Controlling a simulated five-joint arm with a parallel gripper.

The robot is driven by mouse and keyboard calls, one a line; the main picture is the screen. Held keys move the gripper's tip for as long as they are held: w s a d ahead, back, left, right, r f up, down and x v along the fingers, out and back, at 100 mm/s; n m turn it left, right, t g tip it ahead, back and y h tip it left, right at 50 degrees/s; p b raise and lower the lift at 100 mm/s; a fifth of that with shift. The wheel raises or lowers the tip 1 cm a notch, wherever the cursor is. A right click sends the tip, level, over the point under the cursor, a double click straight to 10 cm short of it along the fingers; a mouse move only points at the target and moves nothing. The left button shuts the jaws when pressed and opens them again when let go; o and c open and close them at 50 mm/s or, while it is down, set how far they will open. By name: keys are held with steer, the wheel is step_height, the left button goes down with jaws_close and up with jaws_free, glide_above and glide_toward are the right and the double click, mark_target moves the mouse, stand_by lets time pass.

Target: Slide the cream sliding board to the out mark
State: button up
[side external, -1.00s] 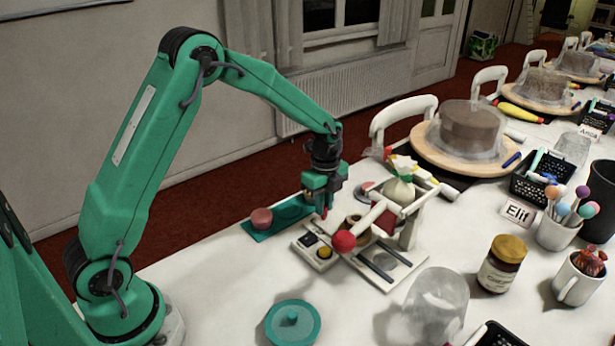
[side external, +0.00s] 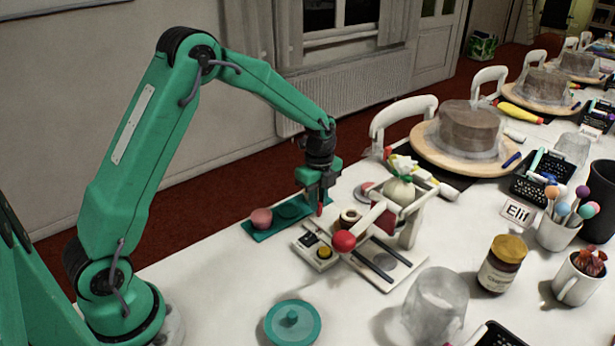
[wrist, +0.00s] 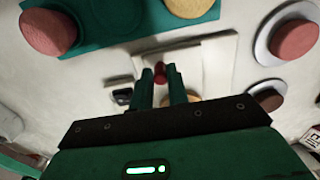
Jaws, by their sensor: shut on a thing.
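My gripper (wrist: 164,84) is shut on a small red knob (wrist: 160,72), seen between its teal fingertips in the wrist view. In the side view my gripper (side external: 319,208) is low over the table, at the right end of a teal tray and left of the cream press. A pale cream board (wrist: 214,64) lies under and beyond the fingers in the wrist view; where it ends and the press base begins is unclear. The cream press base (side external: 405,265) carries two dark rails and an arm with a red ball (side external: 344,241). I cannot pick out the out mark.
The teal tray (side external: 255,236) holds a pink disc (side external: 261,218). A small box with a yellow button (side external: 324,253) sits in front of the gripper. A pink disc on a pale dish (wrist: 292,40) lies to the right.

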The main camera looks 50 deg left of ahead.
steer(key=shift+w+a, duration=0.1)
steer(key=o, duration=0.8)
steer(key=shift+r, duration=3.45)
steer(key=shift+r, duration=0.15)
